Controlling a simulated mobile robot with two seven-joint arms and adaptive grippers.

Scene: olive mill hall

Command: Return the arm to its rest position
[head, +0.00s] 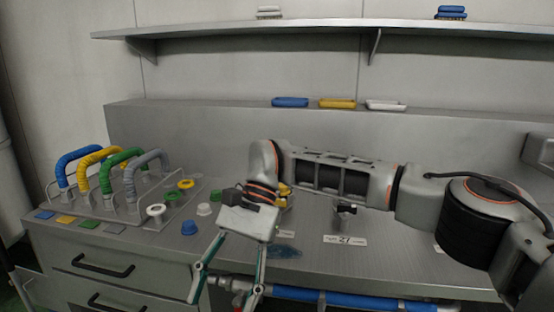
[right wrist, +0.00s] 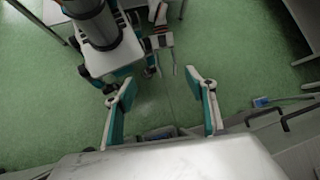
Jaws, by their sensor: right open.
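My right arm reaches in from the right side of the head view, across the steel worktop. Its gripper (head: 224,296) hangs over the front edge of the bench, fingers pointing down and spread apart. It is open, with nothing between the fingers. In the right wrist view the same gripper (right wrist: 158,88) shows its two fingers wide apart, with green floor between and beyond them. What looks like my left gripper (right wrist: 161,62) shows small beside my base in that view; its jaw state is unclear. It is not in the head view.
A rack (head: 108,204) with blue, yellow, green and grey hoses stands at the left of the worktop (head: 385,255). Blue (head: 290,102), yellow and white trays sit on the ledge.

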